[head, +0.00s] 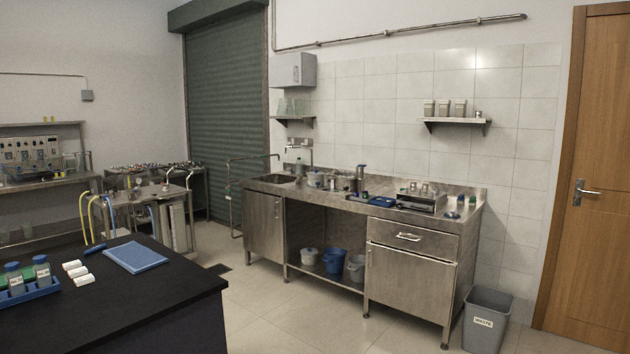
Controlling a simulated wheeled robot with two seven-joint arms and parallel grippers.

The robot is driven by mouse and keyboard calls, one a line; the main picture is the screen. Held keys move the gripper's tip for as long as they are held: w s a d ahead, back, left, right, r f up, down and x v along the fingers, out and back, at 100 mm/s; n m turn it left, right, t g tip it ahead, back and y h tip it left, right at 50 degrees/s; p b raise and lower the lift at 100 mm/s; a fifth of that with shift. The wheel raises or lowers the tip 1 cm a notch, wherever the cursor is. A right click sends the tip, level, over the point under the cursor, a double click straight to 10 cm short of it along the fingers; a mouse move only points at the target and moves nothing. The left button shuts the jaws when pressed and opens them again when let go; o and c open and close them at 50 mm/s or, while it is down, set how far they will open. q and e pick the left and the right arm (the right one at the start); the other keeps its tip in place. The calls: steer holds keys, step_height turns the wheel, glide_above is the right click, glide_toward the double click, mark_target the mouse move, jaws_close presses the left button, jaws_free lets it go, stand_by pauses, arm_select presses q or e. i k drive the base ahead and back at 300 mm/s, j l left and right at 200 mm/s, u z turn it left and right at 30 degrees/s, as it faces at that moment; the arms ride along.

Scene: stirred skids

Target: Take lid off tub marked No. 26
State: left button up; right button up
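No label reading No. 26 can be made out from here. Several small grey tubs (444,108) stand in a row on the small wall shelf at the right; any markings are too small to read. Round metal pots (316,179) stand on the steel counter (335,194) near the sink, their labels not legible. A white lidded tub (309,257) sits on the open low shelf under the counter, beside a blue bucket (334,262) and a grey-blue bucket (355,267). Neither of my grippers is in view.
A black bench (150,290) fills the lower left, with a blue folder (135,256) and a blue rack (30,292) of bottles. A grey waste bin (486,318) stands by the counter's right end, near a wooden door (590,190). The floor (290,320) before the counter is clear.

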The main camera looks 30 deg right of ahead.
mark_target(311, 180)
steer(key=i+l+z, duration=0.35)
steer(key=i+z, duration=0.35)
steer(key=i, duration=0.2)
steer(key=i+j+z, duration=0.1)
steer(key=i+z, duration=0.25)
steer(key=i, duration=0.15)
steer(key=i+l+z, duration=0.1)
steer(key=i+z, duration=0.25)
steer(key=i, duration=0.35)
steer(key=i+j+z, duration=0.1)
steer(key=i+z, duration=0.3)
steer(key=i, duration=0.3)
steer(key=i+u, duration=0.35)
steer(key=i, duration=0.15)
steer(key=i+l+u, duration=0.1)
steer(key=i+u, duration=0.25)
steer(key=i+j+u, duration=0.15)
steer(key=i+u, duration=1.1)
steer(key=u, duration=0.2)
steer(key=i+u, duration=0.15)
steer(key=i, duration=1.2)
steer(key=i+z, duration=0.85)
steer(key=i+j+z, duration=0.4)
steer(key=i, duration=0.15)
steer(key=i+j+z, duration=0.3)
steer(key=i+z, duration=0.15)
